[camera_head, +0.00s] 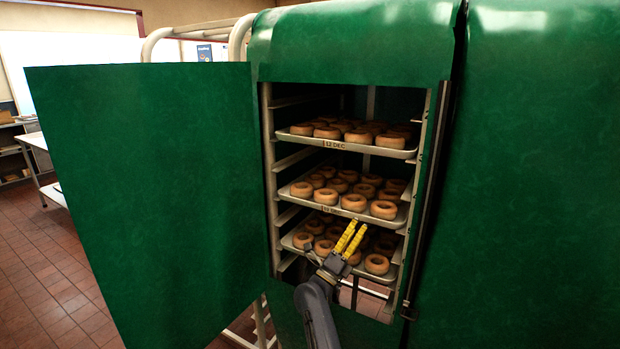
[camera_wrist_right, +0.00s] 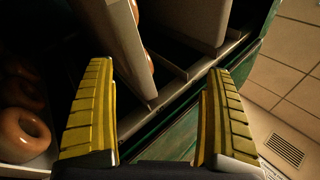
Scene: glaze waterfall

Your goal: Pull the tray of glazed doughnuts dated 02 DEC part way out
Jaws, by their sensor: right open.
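Three trays of ring doughnuts sit on the rack's rails in the head view. The top tray (camera_head: 370,149) has a label that seems to read 12 DEC. The middle tray (camera_head: 372,218) has a label too small to read surely. The bottom tray (camera_head: 292,244) has its front partly hidden by my right gripper, and I see no date on it. My right gripper (camera_head: 352,236) has its yellow fingers apart and empty, in front of the lower trays. In the right wrist view the open fingers (camera_wrist_right: 158,70) frame tray edges, with shiny doughnuts (camera_wrist_right: 22,135) at the left.
A green cover (camera_head: 350,45) wraps the rack, and its flap (camera_head: 150,190) stands open to the left. Another green-covered surface (camera_head: 545,180) stands close on the right. The tiled floor (camera_head: 50,275) at the left is clear. A floor grate (camera_wrist_right: 285,150) shows in the wrist view.

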